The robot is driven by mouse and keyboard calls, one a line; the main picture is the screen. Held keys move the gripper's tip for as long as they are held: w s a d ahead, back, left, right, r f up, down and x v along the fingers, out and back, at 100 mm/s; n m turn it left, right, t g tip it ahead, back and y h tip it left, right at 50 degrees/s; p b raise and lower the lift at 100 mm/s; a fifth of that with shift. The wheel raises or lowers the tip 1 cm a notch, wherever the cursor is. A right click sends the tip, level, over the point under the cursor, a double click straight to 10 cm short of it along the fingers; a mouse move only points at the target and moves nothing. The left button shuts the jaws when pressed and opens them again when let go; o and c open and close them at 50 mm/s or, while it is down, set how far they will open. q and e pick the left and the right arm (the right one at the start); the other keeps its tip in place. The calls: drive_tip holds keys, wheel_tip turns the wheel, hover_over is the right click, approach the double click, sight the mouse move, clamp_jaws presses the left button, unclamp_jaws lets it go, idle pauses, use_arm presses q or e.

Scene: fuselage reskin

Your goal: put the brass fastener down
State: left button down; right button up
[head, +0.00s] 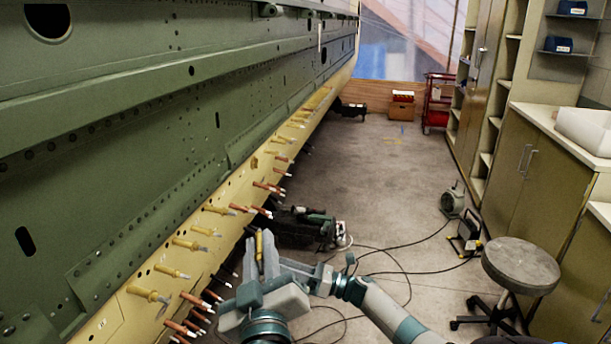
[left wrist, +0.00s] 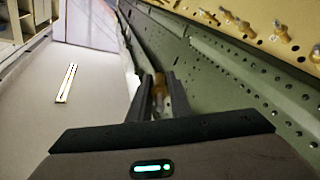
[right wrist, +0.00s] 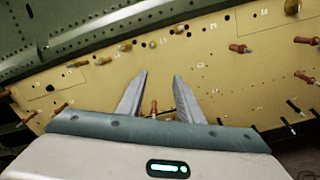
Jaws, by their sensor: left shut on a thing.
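The brass fastener (left wrist: 160,88) shows orange-gold between the two dark fingers of my left gripper (left wrist: 161,78) in the left wrist view.
Rows of brass and copper fasteners (head: 190,244) stick out of the yellow strip beside the green fuselage panel (head: 130,140). Cables cross the floor. A round stool (head: 520,264) and cabinets (head: 545,170) stand at right. The middle floor (head: 370,190) is clear.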

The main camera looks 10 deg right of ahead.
drive_tip(key=s+a+r+n+g+h, duration=0.1)
drive_tip(key=s+r+n+g, duration=0.1)
drive_tip(key=r+n+g, duration=0.6)
drive_tip(key=s+a+r+n+g+h, duration=0.15)
drive_tip(key=r+n+g, duration=0.25)
drive_tip(key=r+n, duration=0.75)
drive_tip(key=s+d+r+n+g+h, duration=0.1)
drive_tip(key=s+d+r+n+h, duration=0.2)
drive_tip(key=r+n, duration=0.3)
drive_tip(key=s+d+r+n+g+h, duration=0.1)
drive_tip(key=s+d+r+n+h, duration=0.2)
drive_tip(key=d+r+n+h, duration=0.1)
drive_tip(key=shift+d+r+n, duration=0.6)
drive_tip(key=shift+r+n, duration=0.35)
drive_tip(key=x, duration=1.2)
drive_tip(key=shift+s, duration=0.15)
